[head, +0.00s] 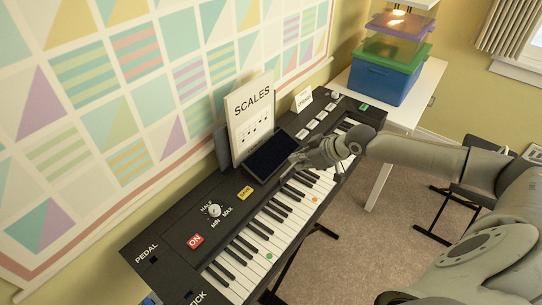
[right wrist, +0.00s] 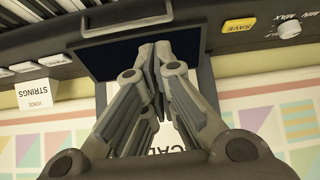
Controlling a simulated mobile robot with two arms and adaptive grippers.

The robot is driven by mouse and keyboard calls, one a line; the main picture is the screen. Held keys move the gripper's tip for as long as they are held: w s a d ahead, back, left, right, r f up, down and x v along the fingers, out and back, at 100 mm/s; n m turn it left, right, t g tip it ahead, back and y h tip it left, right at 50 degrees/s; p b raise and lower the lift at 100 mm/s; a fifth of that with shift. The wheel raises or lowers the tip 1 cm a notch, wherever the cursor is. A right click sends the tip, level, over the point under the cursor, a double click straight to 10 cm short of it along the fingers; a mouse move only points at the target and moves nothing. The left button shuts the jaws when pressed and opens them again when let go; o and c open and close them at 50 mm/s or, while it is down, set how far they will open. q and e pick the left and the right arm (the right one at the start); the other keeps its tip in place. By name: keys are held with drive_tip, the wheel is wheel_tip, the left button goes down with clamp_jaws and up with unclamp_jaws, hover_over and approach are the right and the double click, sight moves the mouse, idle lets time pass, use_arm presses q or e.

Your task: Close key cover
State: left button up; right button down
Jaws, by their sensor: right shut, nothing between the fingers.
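A black electronic keyboard (head: 170,228) runs diagonally along the wall, with its white and black keys (head: 262,238) exposed. I cannot make out a separate key cover over the keys. My right gripper (head: 296,161) is above the keyboard near its middle, beside the dark screen panel (head: 262,160), and hides part of the panel and some keys. In the right wrist view my gripper's fingers (right wrist: 154,52) are together and empty, in front of the dark panel (right wrist: 105,58). I cannot tell whether they touch it. My left gripper is not in view.
A "SCALES" sheet (head: 251,112) stands upright behind the panel. A small white card (head: 303,99) stands farther along the keyboard. A blue bin (head: 382,82) sits on a white table (head: 426,92) at its far end. A black stool (head: 478,168) stands at right.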

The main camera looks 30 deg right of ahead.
drive_tip(key=d, duration=0.2)
approach(276, 165)
drive_tip(key=shift+m, duration=0.3)
drive_tip(key=p+x, duration=0.1)
drive_tip(key=x, duration=0.4)
drive_tip(key=shift+s, duration=0.1)
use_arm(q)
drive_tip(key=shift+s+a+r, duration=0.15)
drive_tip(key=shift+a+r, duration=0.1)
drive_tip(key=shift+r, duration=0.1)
use_arm(e)
drive_tip(key=shift+w+a+f, duration=0.15)
drive_tip(key=shift+w+f, duration=0.2)
drive_tip(key=shift+f, duration=0.1)
